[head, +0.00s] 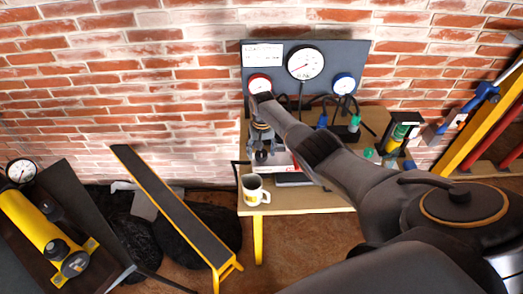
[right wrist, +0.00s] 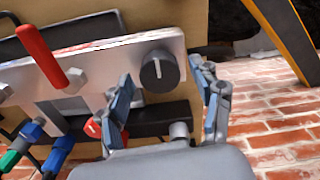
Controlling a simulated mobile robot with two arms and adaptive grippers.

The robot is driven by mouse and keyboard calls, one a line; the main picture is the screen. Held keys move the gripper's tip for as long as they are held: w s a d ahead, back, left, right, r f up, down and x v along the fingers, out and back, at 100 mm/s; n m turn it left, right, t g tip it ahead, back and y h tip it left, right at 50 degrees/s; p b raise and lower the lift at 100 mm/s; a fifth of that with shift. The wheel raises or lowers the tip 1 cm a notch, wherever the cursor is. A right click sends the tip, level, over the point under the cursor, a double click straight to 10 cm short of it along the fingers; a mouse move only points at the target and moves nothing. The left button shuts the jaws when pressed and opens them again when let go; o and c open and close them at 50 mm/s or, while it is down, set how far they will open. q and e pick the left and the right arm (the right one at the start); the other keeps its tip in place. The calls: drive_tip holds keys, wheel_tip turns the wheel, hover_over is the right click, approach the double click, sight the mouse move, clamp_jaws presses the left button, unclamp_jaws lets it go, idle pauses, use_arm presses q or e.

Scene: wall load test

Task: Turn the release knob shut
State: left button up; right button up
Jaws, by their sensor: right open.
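The release knob (right wrist: 159,71) is round and dark with a white pointer line, mounted on a pale metal plate (right wrist: 95,65) in the right wrist view. My right gripper (right wrist: 162,78) is open, with one finger on each side of the knob in the picture; I cannot tell whether they touch it. In the head view my right gripper (head: 262,146) points down over the left part of the workbench (head: 300,200). The knob is too small or hidden there. My left gripper is not in view.
A red lever (right wrist: 42,52) stands left of the knob, with blue connectors (right wrist: 60,150) below. A mug (head: 254,190) stands at the bench's front left. A gauge panel (head: 272,53) stands behind.

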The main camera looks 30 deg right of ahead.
sight(262, 153)
drive_tip(key=shift+r, duration=0.15)
wheel_tip(262, 153, up, 12)
idle(0.4)
drive_tip(key=shift+d, duration=0.1)
